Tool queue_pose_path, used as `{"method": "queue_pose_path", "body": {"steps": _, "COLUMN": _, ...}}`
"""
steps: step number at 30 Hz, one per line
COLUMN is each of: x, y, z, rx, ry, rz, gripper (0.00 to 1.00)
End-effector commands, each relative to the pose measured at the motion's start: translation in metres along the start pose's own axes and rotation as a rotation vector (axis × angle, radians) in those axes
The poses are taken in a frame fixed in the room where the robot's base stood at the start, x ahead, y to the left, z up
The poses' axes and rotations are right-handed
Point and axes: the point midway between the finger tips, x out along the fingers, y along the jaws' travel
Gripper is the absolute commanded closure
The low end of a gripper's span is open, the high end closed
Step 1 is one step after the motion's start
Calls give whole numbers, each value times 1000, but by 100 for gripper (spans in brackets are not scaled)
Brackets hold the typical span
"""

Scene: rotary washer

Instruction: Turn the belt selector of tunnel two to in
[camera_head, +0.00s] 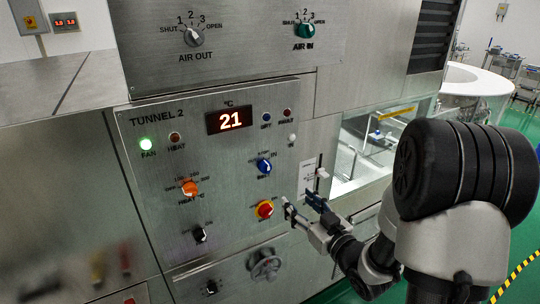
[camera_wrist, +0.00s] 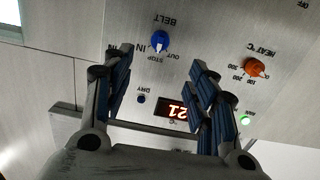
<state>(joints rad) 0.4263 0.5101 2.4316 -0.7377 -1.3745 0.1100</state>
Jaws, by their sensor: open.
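The belt selector of tunnel two is a blue knob (camera_head: 264,166) on the steel TUNNEL 2 panel (camera_head: 165,225), with OUT, STOP and IN marks around it. In the wrist view the panel is upside down and the blue knob (camera_wrist: 159,41) shows beyond the gap between my fingertips. Its pointer setting is too small to tell surely. My gripper (camera_head: 298,198) is open and empty, to the right of and below the knob in the head view. In the wrist view its two blue-padded fingers (camera_wrist: 161,68) stand wide apart, and neither touches the knob.
An orange heat knob (camera_head: 190,188) is left of the blue one. A red and yellow knob (camera_head: 265,209) is just below it, close to my gripper. A black switch (camera_head: 200,234) and a grey handwheel (camera_head: 265,264) are lower. A glass-fronted opening (camera_head: 375,140) is at right.

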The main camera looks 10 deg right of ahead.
Motion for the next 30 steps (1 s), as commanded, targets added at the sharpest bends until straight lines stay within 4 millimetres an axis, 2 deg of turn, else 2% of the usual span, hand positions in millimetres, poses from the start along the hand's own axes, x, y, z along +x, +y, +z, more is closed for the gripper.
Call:
{"method": "queue_pose_path", "body": {"steps": 4, "x": -1, "y": -2, "z": -5, "rx": 23, "ry": 45, "rz": -19, "gripper": 47}}
{"method": "queue_pose_path", "body": {"steps": 8, "x": 11, "y": -3, "z": -5, "rx": 24, "ry": 49, "rz": -22, "gripper": 47}}
{"method": "queue_pose_path", "body": {"steps": 11, "x": 28, "y": -4, "z": -6, "rx": 24, "ry": 50, "rz": -24, "gripper": 47}}
{"method": "queue_pose_path", "body": {"steps": 24, "x": 123, "y": -5, "z": -11, "rx": 23, "ry": 49, "rz": -21, "gripper": 47}}
{"method": "queue_pose_path", "body": {"steps": 30, "x": 156, "y": -5, "z": -12, "rx": 24, "ry": 48, "rz": -19, "gripper": 47}}
